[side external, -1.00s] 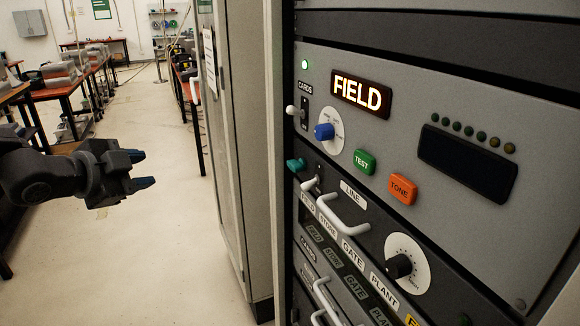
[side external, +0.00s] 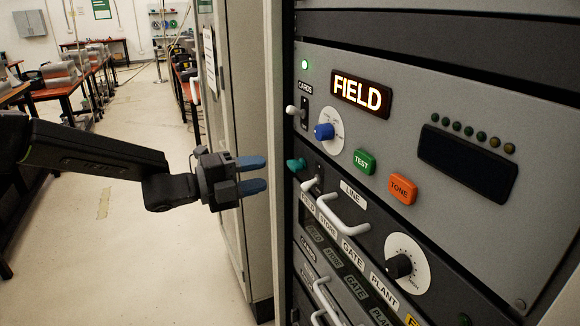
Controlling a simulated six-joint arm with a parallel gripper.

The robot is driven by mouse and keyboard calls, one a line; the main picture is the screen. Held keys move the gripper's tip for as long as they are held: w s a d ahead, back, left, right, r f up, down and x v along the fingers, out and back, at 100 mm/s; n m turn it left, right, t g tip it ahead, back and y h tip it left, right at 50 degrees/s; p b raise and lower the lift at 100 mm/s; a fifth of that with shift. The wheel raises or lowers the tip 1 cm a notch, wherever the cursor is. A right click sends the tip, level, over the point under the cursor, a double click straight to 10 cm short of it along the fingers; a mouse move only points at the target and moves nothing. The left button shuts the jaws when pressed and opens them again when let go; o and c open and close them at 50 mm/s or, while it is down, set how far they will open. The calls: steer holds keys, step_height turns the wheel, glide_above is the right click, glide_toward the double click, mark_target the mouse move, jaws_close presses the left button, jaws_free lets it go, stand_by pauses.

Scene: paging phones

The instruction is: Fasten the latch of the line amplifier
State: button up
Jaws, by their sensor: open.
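The line amplifier is the dark drawer panel (side external: 375,222) marked LINE, in the rack at right. It has a white bar handle (side external: 342,216) and a dial with a black knob (side external: 399,266). A teal knob (side external: 296,164) sticks out at its upper left corner, with a small grey lever (side external: 311,184) just below and right of it. I cannot tell for sure which of these is the latch. My gripper (side external: 266,174) is left of the panel, its two blue fingers parted and pointing right toward the teal knob. It is empty and appears apart from the rack.
Above is a grey panel with a lit FIELD sign (side external: 361,94), a CARDS lever (side external: 294,110), a blue knob (side external: 324,132), a green TEST button (side external: 364,161) and an orange TONE button (side external: 402,189). More handled drawers sit below. A cabinet (side external: 238,130) stands behind my gripper.

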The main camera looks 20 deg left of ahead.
mark_target(290, 167)
steer(key=x, duration=0.7)
steer(key=shift+w+d, duration=0.2)
jaws_close()
